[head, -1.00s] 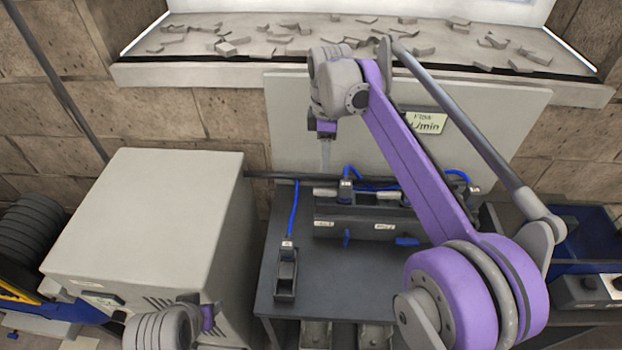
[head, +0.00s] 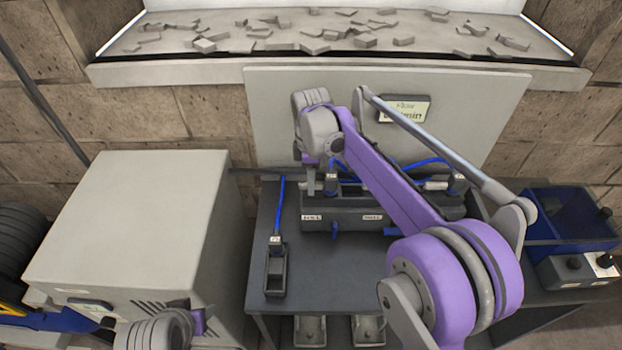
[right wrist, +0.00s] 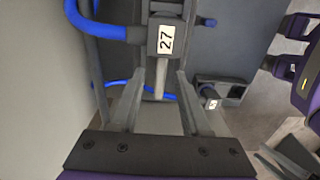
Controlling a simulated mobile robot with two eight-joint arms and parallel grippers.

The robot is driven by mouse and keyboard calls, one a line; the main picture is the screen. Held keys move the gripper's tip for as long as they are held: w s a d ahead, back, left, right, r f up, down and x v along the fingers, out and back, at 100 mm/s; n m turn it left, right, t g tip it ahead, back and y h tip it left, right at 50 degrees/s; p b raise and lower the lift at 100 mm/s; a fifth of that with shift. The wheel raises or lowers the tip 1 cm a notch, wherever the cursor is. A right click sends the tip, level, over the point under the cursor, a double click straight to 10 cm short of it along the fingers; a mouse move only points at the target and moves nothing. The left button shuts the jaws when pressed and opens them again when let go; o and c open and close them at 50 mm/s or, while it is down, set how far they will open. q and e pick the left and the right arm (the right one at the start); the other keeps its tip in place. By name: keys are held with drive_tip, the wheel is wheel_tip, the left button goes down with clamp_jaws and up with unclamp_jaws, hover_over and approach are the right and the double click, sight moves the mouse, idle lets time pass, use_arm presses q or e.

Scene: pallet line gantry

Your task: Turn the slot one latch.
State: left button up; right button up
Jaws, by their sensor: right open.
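A dark slot bank (head: 345,222) stands on the table, with a slot one label (head: 312,217) at its front left. The blue slot one latch (head: 335,230) sticks out below the front edge. In the right wrist view a small blue latch (right wrist: 208,22) shows at the upper right. A plug marked 27 (right wrist: 165,38) with a blue cable sits in the bank. My right gripper (right wrist: 161,78) is open, its fingers either side of the plug's grey stem; I cannot tell if they touch it. Of my left arm only a wrist part shows at the lower left; its fingers do not show.
A dark holder (head: 275,280) with a blue-cabled plug stands left of the bank. A large grey cabinet (head: 125,220) fills the left. A blue bin (head: 568,222) stands at the right. A pale panel (head: 280,110) rises behind.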

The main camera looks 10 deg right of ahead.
clamp_jaws()
drive_tip(key=shift+m, duration=0.3)
drive_tip(key=m, duration=1.3)
drive_tip(key=shift+m, duration=2.2)
unclamp_jaws()
